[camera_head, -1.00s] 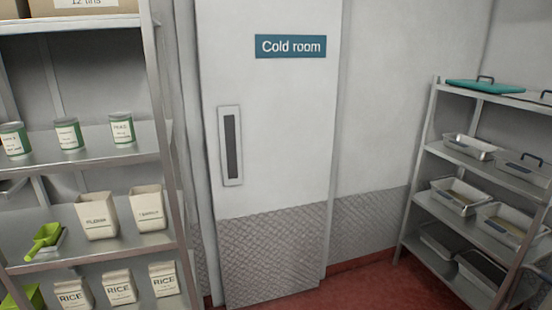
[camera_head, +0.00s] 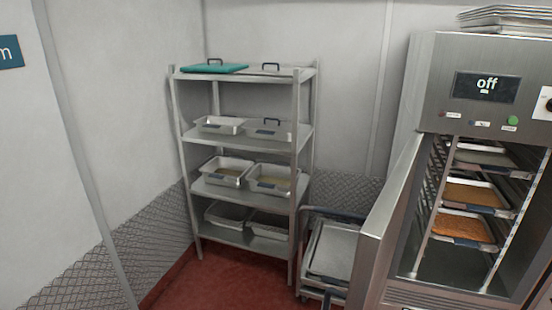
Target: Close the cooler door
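The steel cooler (camera_head: 500,60) stands at the right of the head view, with a display (camera_head: 487,86) reading "off". Its door (camera_head: 376,238) stands open, swung out on the left side of the opening and seen nearly edge-on. Several trays of food, one of them orange (camera_head: 463,227), sit on racks inside. The lower part of the door and cooler is cut off by the picture's bottom edge. Neither of my grippers is in view.
A steel shelf rack (camera_head: 297,180) with lidded pans stands in the back corner. A low trolley (camera_head: 331,252) is between the rack and the cooler door. Red floor (camera_head: 225,285) is clear in front of the rack. Metal trays (camera_head: 505,17) are stacked on the cooler.

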